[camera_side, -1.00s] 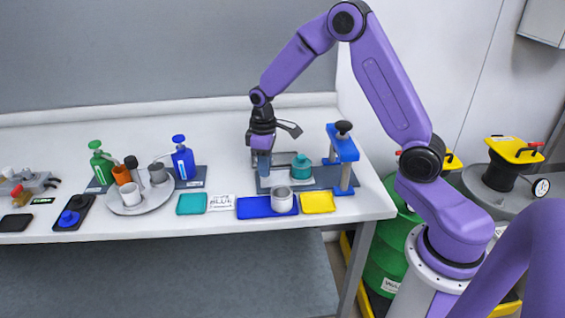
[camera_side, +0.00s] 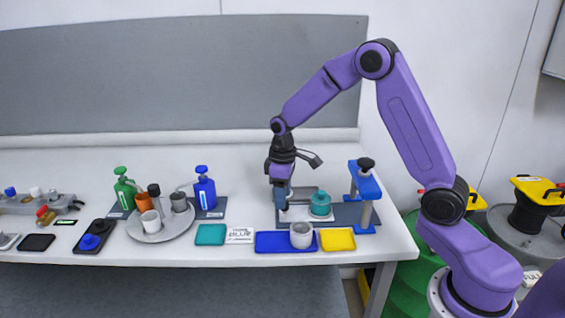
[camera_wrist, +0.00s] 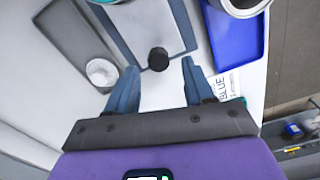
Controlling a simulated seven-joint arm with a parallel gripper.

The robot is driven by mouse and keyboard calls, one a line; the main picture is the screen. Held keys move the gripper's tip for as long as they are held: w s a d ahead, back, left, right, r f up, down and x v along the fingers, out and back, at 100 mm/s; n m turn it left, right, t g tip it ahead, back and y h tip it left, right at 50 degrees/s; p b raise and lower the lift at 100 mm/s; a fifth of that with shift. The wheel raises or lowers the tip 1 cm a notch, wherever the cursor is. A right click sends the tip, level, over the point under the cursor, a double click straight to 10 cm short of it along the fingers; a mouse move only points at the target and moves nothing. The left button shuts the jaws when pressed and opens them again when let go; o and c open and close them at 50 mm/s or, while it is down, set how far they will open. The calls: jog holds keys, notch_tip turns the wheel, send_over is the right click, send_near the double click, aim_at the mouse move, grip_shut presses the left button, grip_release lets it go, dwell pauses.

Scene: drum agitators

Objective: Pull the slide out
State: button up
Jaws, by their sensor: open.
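The slide is a pale flat plate (camera_side: 296,214) in a grey base under the blue press (camera_side: 366,187). A teal round pot (camera_side: 320,204) stands on its right part. In the wrist view the pale plate (camera_wrist: 145,22) has a black round knob (camera_wrist: 158,59) at its near end. My gripper (camera_wrist: 159,68) is open, with one finger on each side of the knob and gaps visible on both sides. In the side view my gripper (camera_side: 281,200) points down at the left end of the slide, and its fingers hide the knob.
A blue tray (camera_side: 270,243) with a grey cup (camera_side: 301,235) and a yellow tray (camera_side: 338,240) lie in front. A round tray (camera_side: 170,233) with cups and a blue pump bottle (camera_side: 204,188) stand left. Table between bottle and gripper is clear.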

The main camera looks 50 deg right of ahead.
notch_tip(320, 180, up, 16)
dwell(0.4)
jog(key=shift+a+f, duration=0.1)
jog(key=s+a+n, duration=0.2)
jog(key=s+a, duration=0.4)
jog(key=s, duration=0.2)
jog(key=s+f+n, duration=0.2)
jog(key=s+f, duration=0.1)
jog(key=s, duration=0.9)
jog(key=s+f+n, duration=0.2)
jog(key=s+f, duration=0.2)
jog(key=s, duration=0.8)
jog(key=shift+s+n, duration=0.3)
jog(key=shift+s, duration=0.1)
